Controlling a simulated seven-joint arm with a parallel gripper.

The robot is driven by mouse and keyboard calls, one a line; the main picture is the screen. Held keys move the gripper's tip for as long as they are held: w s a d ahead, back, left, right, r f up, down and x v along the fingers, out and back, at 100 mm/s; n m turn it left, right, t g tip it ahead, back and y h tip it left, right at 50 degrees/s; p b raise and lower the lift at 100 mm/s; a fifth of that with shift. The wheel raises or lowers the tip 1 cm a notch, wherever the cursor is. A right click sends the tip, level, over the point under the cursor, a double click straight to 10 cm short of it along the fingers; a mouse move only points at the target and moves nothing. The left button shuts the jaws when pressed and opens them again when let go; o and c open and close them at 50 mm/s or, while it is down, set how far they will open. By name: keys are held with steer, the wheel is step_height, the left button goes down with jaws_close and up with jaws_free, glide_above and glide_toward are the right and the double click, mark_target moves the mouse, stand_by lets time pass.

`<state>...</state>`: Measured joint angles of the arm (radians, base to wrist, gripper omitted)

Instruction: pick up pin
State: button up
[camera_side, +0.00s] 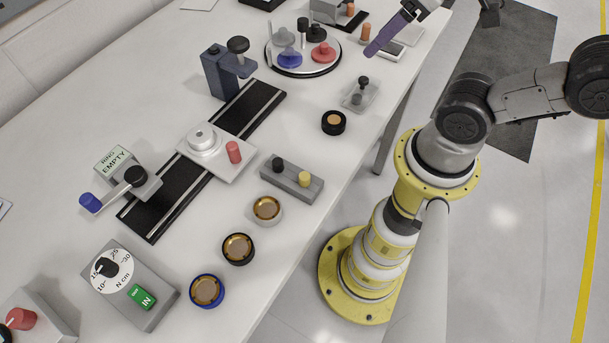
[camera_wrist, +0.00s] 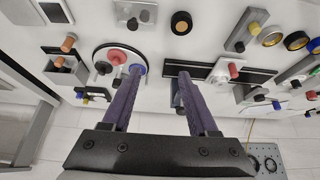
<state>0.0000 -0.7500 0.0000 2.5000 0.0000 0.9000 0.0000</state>
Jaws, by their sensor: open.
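The frames do not show which piece is the task's pin; several peg-like pieces are in view. A red peg (camera_side: 233,152) stands on the white fixture plate (camera_side: 216,165). A small clear tray (camera_side: 372,97) holds a black-knobbed piece (camera_side: 363,82). My gripper (camera_side: 374,47) is above the table's far right part, beside the round tray (camera_side: 297,72). In the wrist view its purple fingers (camera_wrist: 160,72) are spread apart, with nothing held between them.
A dark rail (camera_side: 170,203) runs along the table with a blue clamp post (camera_side: 222,75). Several round gold-centred rings (camera_side: 237,249) line the near edge. A dial box (camera_side: 128,283) sits at front left. An orange peg (camera_side: 366,31) stands near my fingers.

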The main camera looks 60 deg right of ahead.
steer(key=n+g+y, duration=0.3)
steer(key=n+g, duration=0.2)
steer(key=n, duration=1.1)
glide_above(305, 175)
steer(key=d, duration=0.4)
step_height(305, 175, down, 3)
steer(key=x, duration=1.3)
steer(key=shift+s+a, duration=0.2)
steer(key=shift+s, duration=0.2)
jaws_close()
